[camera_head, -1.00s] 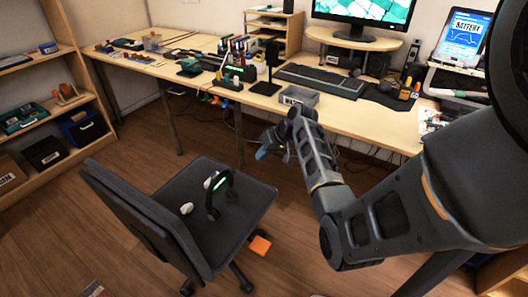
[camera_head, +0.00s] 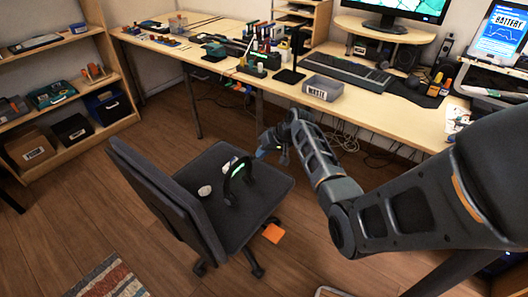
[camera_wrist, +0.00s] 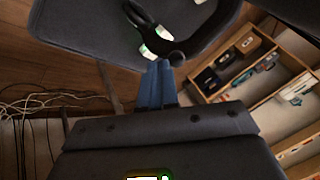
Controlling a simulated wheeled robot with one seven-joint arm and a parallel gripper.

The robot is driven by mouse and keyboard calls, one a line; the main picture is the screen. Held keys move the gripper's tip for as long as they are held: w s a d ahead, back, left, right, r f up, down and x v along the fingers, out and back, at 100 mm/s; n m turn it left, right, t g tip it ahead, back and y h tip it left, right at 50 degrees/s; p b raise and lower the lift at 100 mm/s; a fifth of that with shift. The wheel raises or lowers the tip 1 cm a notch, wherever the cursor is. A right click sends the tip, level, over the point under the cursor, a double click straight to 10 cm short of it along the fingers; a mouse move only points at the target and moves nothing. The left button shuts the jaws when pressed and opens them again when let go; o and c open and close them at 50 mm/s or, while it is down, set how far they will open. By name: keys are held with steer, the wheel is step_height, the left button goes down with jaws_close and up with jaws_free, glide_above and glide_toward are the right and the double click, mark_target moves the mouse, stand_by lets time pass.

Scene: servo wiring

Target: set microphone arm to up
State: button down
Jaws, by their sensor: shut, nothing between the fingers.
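A black headset (camera_head: 237,182) with green-lit parts stands on the dark seat of the office chair (camera_head: 262,207). In the wrist view the headset (camera_wrist: 138,18) is at the top, with two pale, lit parts. A small dark rounded tip (camera_wrist: 177,59) shows beside it; I cannot tell if this is the microphone arm's end. The microphone arm's position is not clear. My gripper (camera_head: 268,148) has blue fingers and is above the far right side of the seat, apart from the headset in the head view. In the wrist view the fingers (camera_wrist: 158,70) are together and empty, pointing toward the headset.
A small white object (camera_head: 205,190) lies on the seat by the backrest (camera_head: 165,200). Cables hang under the desk. Shelves (camera_head: 70,133) stand at the left.

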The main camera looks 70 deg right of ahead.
steer(key=shift+g, duration=0.7)
steer(key=w, duration=0.3)
steer(key=w+d+r, duration=0.1)
steer(key=shift+w, duration=0.35)
steer(key=shift+s, duration=0.1)
